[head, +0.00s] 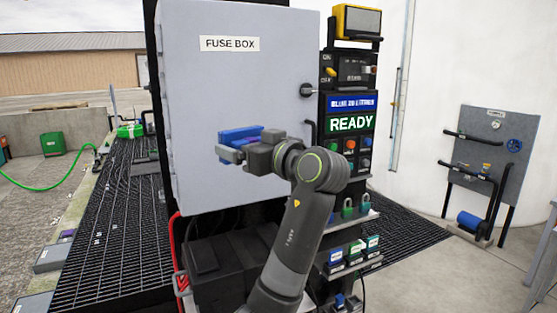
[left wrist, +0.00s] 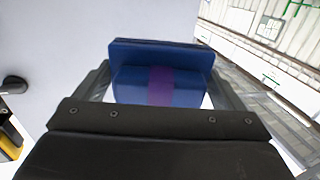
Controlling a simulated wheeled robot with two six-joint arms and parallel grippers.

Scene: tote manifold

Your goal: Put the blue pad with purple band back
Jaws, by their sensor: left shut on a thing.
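The blue pad with purple band (left wrist: 160,84) is held between the two fingers of my left gripper (left wrist: 165,88) in the left wrist view. In the head view the blue pad (head: 240,134) shows in front of the fuse box door, and my left gripper (head: 238,148) is shut on it. The purple band is only a small patch there. The grey fuse box (head: 240,85) is closed behind the pad; I cannot tell whether the pad touches the door. My right gripper is not in view.
A control panel with a READY sign (head: 351,124) stands right of the fuse box. Padlocks (head: 347,208) and a rack of small coloured blocks (head: 354,252) sit below it. A grey wall panel with bars (head: 490,165) stands at the right. Black grating (head: 110,230) lies at the left.

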